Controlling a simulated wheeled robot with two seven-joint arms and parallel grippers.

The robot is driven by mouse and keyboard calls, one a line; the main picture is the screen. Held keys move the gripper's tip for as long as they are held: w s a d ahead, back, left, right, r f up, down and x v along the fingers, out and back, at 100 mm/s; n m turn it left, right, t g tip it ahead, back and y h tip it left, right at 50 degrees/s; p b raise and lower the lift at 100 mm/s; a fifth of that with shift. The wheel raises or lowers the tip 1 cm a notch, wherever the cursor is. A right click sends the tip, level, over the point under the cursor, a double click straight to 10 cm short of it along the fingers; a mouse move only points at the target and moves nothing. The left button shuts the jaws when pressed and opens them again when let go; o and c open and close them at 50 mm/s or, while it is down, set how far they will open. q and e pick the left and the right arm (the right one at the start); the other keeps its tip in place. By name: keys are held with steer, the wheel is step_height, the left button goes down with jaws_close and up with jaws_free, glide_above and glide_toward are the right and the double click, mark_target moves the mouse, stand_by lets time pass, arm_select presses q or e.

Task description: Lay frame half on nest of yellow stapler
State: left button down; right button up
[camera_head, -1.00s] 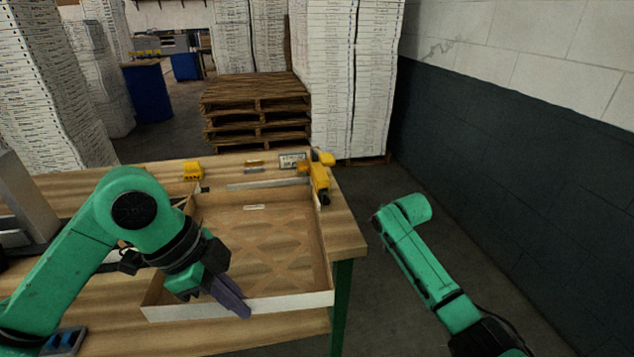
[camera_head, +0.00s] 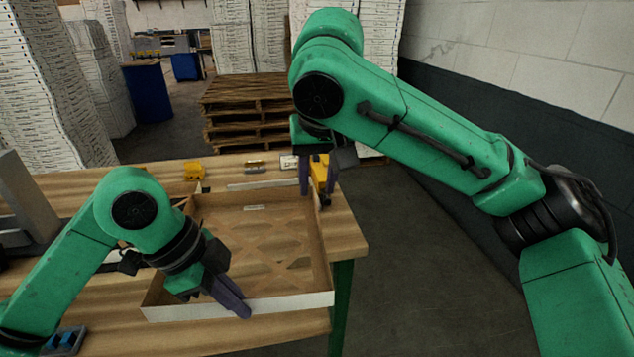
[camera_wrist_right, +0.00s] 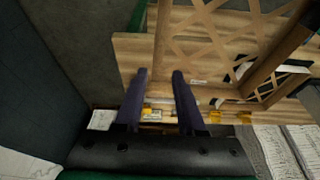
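A shallow cardboard frame half (camera_head: 240,308) with white outer edges and a crossed lattice inside lies on the wooden table. Its lattice also shows in the right wrist view (camera_wrist_right: 215,30). A yellow stapler (camera_head: 321,170) is at its far right corner, partly hidden by my right gripper. My right gripper (camera_head: 318,188) points down there with its fingers apart, one on either side of visible yellow. The right wrist view shows the gap between its fingers (camera_wrist_right: 160,75). My left gripper (camera_head: 240,308) is at the near wall; whether its overlapping fingers clamp it is unclear. I cannot make out a separate nest.
The wooden table (camera_head: 350,235) ends just right of the frame, with open floor beyond. A small yellow object (camera_head: 193,170) stands at the back. A blue item (camera_head: 64,340) lies near left. Pallets (camera_head: 250,110) and white stacks stand behind.

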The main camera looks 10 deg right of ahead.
arm_select(q)
steer(key=shift+d, duration=0.1)
arm_select(e)
glide_toward(313, 236)
steer(key=x, duration=0.5)
steer(key=shift+w+d+f, duration=0.1)
steer(key=shift+w+d, duration=0.05)
steer(key=shift+w, duration=0.05)
jaws_close()
arm_select(q)
steer(key=shift+d, duration=0.1)
arm_select(e)
steer(key=shift+s+a, duration=0.15)
steer(key=shift+a, duration=0.15)
stand_by(0.6)
arm_select(q)
steer(key=c, duration=1)
jaws_free()
arm_select(e)
steer(key=shift+d, duration=0.15)
